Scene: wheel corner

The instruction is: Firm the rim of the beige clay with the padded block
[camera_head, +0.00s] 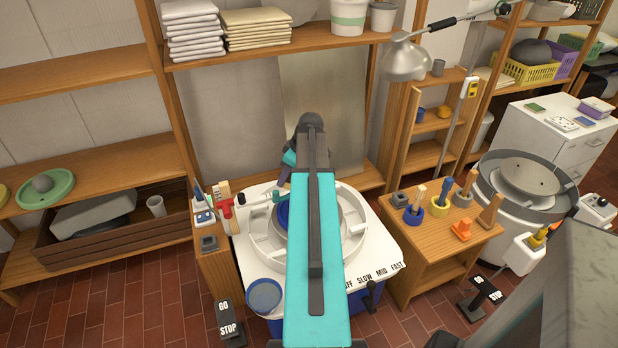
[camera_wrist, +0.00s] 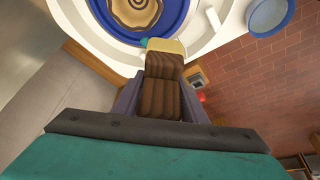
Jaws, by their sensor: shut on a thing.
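In the wrist view, my gripper (camera_wrist: 162,104) is shut on a dark brown wooden block (camera_wrist: 161,88) with a pale beige pad (camera_wrist: 168,47) at its far end. The beige clay (camera_wrist: 135,12), with a brown spiral at its middle, lies on the blue wheel head (camera_wrist: 180,22) at the top of the view and is cut off by the edge. The pad is in front of the near edge of the blue disc, apart from the clay in the picture; its height cannot be told. In the head view my arm hides the clay, gripper and block.
A white splash pan (camera_head: 263,238) surrounds the wheel head. A blue bowl (camera_head: 264,296) stands at the wheel table's front left. A red-handled tool (camera_head: 226,205) is at the left. A wooden stand (camera_head: 440,240) with tool holders is at the right.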

